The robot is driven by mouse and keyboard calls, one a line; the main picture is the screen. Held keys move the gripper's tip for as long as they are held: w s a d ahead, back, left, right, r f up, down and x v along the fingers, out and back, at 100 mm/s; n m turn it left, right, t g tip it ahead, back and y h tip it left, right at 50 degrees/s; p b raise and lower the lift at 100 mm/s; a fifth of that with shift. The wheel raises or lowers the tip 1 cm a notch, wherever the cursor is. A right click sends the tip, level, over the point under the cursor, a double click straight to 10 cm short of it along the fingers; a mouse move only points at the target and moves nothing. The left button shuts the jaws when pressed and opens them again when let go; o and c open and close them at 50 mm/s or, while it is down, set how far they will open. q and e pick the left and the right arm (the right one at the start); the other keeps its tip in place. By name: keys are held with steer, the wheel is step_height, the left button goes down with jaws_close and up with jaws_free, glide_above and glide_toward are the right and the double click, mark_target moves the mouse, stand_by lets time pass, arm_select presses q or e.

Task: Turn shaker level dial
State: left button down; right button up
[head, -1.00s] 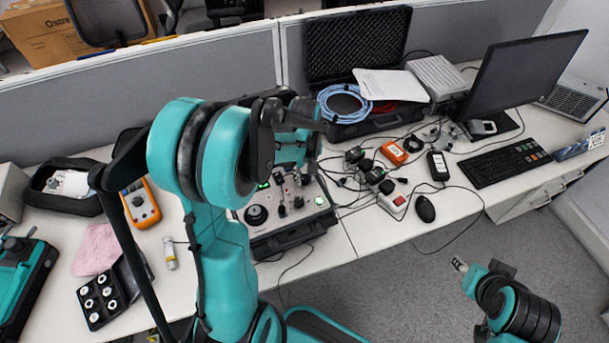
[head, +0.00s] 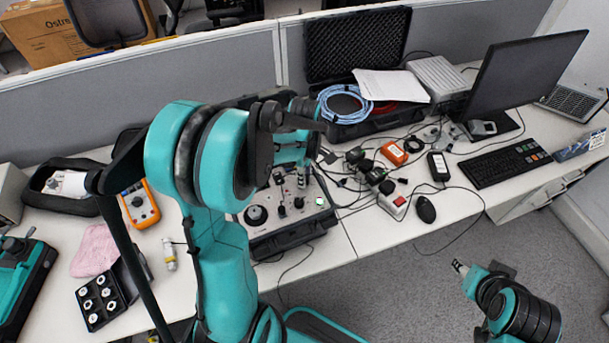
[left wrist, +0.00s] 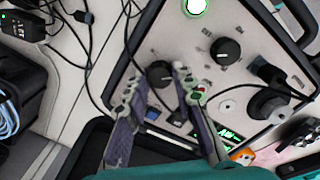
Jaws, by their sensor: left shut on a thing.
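The shaker unit is a grey control panel (head: 277,227) in a dark case on the table, below my left arm in the head view. In the left wrist view its face (left wrist: 240,85) carries black dials and a green-lit display. One black dial (left wrist: 160,73) lies between the fingertips of my left gripper (left wrist: 158,82), which is shut on it. A second dial (left wrist: 225,50) stands free to its right. The arm partly hides the panel's far side in the head view. My right gripper (head: 460,266) is away from the table at lower right, too small to read.
An open foam-lined case (head: 350,50) with a blue cable coil (head: 343,103) stands behind. Cables and small devices clutter the table right of the panel, with a mouse (head: 426,208) and keyboard (head: 498,164). An orange multimeter (head: 140,204) lies to the left.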

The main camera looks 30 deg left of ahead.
arm_select(q)
steer(key=shift+n, duration=0.3)
steer(key=c, duration=1.3)
jaws_free()
steer(key=shift+o, duration=0.2)
steer(key=shift+r, duration=0.1)
step_height(320, 180, up, 12)
steer(key=s+d+f+m+t+b, duration=0.1)
steer(key=s+d+m+t, duration=0.6)
steer(key=m, duration=1.3)
steer(key=shift+s+d+f, duration=0.2)
steer(key=shift+s+d, duration=1.65)
steer(key=shift+s, duration=0.15)
